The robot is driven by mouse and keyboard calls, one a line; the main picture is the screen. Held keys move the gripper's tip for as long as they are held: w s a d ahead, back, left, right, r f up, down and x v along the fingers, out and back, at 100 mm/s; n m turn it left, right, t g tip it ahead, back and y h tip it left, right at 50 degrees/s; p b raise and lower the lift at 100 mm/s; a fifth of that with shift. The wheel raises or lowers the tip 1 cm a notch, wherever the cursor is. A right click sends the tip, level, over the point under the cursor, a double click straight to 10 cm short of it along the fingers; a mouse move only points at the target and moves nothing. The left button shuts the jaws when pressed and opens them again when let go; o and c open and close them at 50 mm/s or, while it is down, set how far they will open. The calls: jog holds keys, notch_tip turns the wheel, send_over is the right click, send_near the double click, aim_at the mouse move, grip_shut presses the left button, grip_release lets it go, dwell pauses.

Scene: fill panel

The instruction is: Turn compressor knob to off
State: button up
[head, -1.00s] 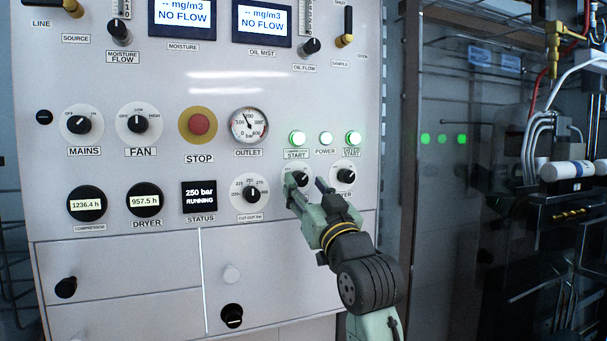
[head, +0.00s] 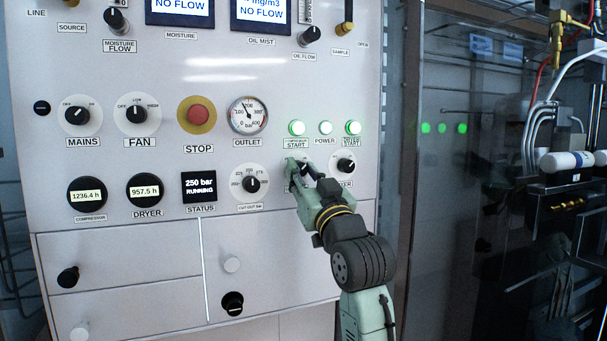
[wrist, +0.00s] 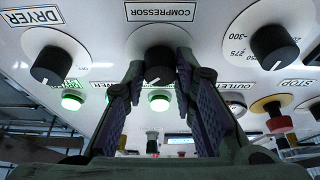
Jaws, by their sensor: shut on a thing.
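The compressor knob (wrist: 158,66) is a black knob with a white pointer line on a white round dial. Its "COMPRESSOR" label stands upside down at the top of the wrist view. My gripper (wrist: 160,72) has one finger on each side of the knob and is shut on it. The pointer line points down and slightly left in the wrist view. In the head view my gripper (head: 303,170) reaches the panel below the green start light and covers most of the knob and its dial. The status display (head: 199,187) reads "250 bar RUNNING".
The dryer knob (head: 346,166) is close on the right. The cut-out bar knob (head: 251,185) is on the left. A lit green start light (head: 297,128) sits just above. The red stop button (head: 198,117) is further left. A dark glass panel lies to the right.

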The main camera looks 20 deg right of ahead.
grip_shut()
jog(key=shift+n+b, duration=0.3)
jog(key=n+y+b, duration=0.2)
jog(key=n, duration=0.1)
jog(key=shift+d+f+n, duration=0.1)
jog(key=shift+f+n, duration=0.05)
jog(key=shift+n, duration=0.15)
jog(key=n+y, duration=0.1)
jog(key=n, duration=0.1)
jog(key=n+g+y+b, duration=0.1)
jog(key=n, duration=0.2)
jog(key=n+g+y+b, duration=0.1)
jog(key=n, duration=0.1)
jog(key=shift+d+r+n, duration=0.1)
jog(key=shift+r+n, duration=0.15)
jog(key=shift+n, duration=0.05)
jog(key=n+g+y, duration=0.1)
jog(key=n, duration=0.2)
jog(key=n+g, duration=0.1)
jog(key=n, duration=0.2)
jog(key=shift+r+y+p, duration=0.2)
jog(key=shift+y+p, duration=0.15)
jog(key=shift+y, duration=0.05)
jog(key=shift+d+n+g+p, duration=0.1)
jog(key=shift+n+g+p, duration=0.75)
jog(key=shift+n, duration=1.35)
